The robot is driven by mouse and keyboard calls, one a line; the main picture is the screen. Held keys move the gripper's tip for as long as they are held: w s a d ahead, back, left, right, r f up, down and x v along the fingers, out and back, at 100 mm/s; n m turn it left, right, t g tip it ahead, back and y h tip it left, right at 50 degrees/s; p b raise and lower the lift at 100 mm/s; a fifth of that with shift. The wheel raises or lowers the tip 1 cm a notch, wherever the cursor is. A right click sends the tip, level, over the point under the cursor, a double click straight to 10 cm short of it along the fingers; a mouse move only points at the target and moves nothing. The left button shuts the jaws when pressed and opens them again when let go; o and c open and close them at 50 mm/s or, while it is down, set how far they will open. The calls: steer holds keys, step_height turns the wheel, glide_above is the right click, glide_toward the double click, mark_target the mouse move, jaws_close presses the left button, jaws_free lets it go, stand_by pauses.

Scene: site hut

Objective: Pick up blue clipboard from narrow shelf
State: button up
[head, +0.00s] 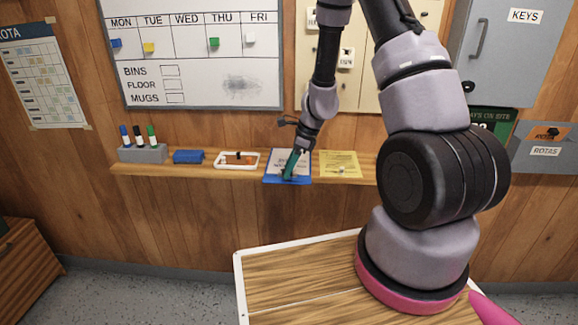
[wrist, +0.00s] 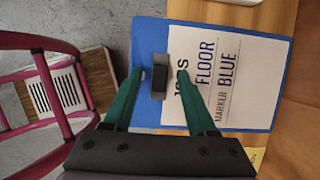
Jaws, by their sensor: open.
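The blue clipboard (head: 271,168) lies on the narrow shelf (head: 135,170), its front edge out over the shelf's edge. In the wrist view the clipboard (wrist: 150,40) carries a white sheet (wrist: 250,65) with the words FLOOR, BLUE and MARKER, and a dark clip (wrist: 159,76) sits near its outer edge. My gripper (head: 289,175) is over the clipboard with its green fingers pointing at it. In the wrist view the open fingers (wrist: 160,75) stand on either side of the clip, with gaps visible. I cannot tell whether they touch the board.
A yellow sheet (head: 340,163) lies right of the clipboard. Left of it are a white tray (head: 225,166) with small items, a blue block (head: 188,157) and a grey marker holder (head: 143,154). A whiteboard (head: 200,50) hangs above. Floor shows below the shelf.

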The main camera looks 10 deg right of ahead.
jaws_close()
steer(key=shift+r, duration=0.2)
